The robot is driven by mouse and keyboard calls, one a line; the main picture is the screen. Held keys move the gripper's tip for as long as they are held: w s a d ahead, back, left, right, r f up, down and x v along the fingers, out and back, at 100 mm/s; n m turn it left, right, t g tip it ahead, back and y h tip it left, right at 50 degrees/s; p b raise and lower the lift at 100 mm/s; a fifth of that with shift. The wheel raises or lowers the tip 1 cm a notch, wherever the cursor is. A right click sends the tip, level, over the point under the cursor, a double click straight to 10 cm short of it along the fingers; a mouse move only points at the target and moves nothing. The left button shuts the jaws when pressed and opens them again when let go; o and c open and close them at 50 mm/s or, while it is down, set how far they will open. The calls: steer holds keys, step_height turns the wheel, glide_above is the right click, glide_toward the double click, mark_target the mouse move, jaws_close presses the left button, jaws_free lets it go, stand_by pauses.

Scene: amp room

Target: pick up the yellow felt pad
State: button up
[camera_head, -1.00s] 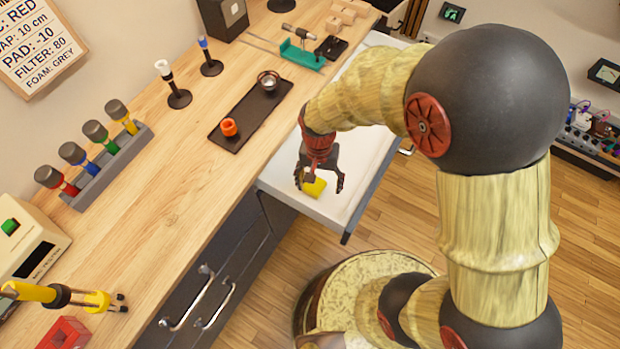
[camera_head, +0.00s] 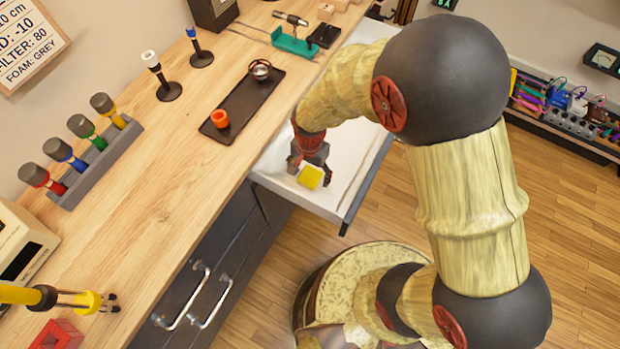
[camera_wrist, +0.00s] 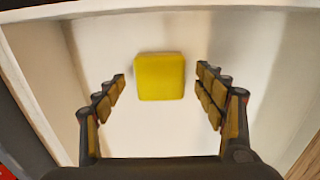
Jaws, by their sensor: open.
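The yellow felt pad (camera_head: 310,177) is a small square block lying in the open white drawer (camera_head: 350,160). In the wrist view the pad (camera_wrist: 160,77) lies flat near the top middle, on the pale drawer floor. My gripper (camera_head: 308,172) is down at the drawer, close to the pad. In the wrist view my gripper (camera_wrist: 160,95) is open, one finger to each side of the pad, with visible gaps between fingers and pad. The pad appears a little beyond the fingertips; no finger touches it.
The drawer walls (camera_wrist: 150,10) stand close around my gripper. The wooden bench (camera_head: 160,170) beside it bears a dark tray (camera_head: 243,105) with an orange cup (camera_head: 220,119), a rack of microphones (camera_head: 95,165) and a teal holder (camera_head: 294,44).

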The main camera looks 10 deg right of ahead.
steer(key=shift+f, duration=0.45)
steer(key=shift+c, duration=0.8)
steer(key=c, duration=0.9)
steer(key=shift+c, duration=0.2)
steer(key=shift+r, duration=0.1)
